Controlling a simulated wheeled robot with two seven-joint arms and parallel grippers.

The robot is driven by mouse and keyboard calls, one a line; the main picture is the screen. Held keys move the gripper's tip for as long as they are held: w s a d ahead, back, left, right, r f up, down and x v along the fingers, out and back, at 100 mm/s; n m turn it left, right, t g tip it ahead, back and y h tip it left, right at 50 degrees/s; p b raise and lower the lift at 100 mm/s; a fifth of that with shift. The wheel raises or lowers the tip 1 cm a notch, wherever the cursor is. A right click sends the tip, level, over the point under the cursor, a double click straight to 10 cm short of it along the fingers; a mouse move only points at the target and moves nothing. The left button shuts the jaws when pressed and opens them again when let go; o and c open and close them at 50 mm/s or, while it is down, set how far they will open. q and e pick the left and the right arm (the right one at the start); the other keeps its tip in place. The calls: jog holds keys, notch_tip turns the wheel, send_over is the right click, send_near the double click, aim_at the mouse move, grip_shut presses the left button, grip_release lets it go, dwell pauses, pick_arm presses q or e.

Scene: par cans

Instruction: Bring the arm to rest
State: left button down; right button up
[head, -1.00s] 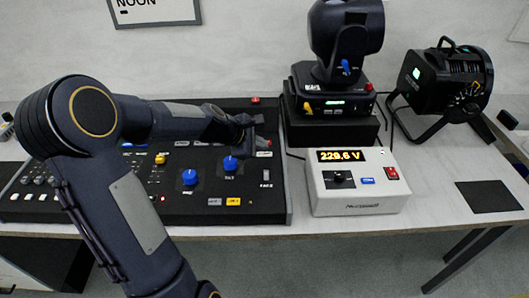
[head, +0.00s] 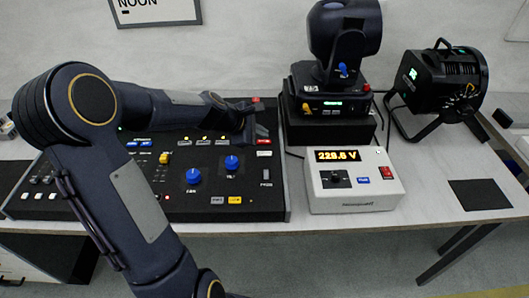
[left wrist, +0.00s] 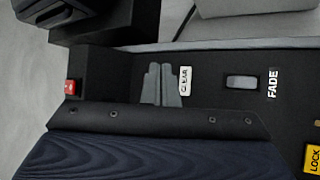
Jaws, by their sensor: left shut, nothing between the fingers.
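My left arm (head: 135,195) comes in from the lower left, bends at the elbow, and reaches over the black control desk (head: 245,212). Its gripper (head: 262,131) is above the desk's upper right part, near the red button. In the left wrist view the two grey fingers (left wrist: 161,84) lie side by side, shut and empty, beside the CLEAR label (left wrist: 185,80). I cannot tell the exact gap between the fingertips and the desk. My right gripper is not in view.
A white voltage box (head: 355,205) reading about 229 V stands right of the desk. Behind it a moving-head lamp (head: 345,40) sits on a black block. A black par can (head: 440,85) stands further right. The table's front right, around a dark mat (head: 480,194), is mostly clear.

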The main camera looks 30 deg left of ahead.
pick_arm(q)
jog(key=s+d+r+m+g, duration=0.1)
jog(key=s+d+r+m, duration=0.65)
jog(key=s+m, duration=0.35)
jog(key=s+d+f+m+g, duration=0.1)
jog(key=s+d+m, duration=0.1)
jog(key=s+m, duration=0.3)
jog(key=s+d+f+m+p, duration=0.1)
jog(key=s+m, duration=0.3)
jog(key=s, duration=0.8)
jog(key=shift+d+f+m+g, duration=0.15)
jog(key=shift+d+m+g, duration=0.25)
jog(key=shift+d, duration=0.45)
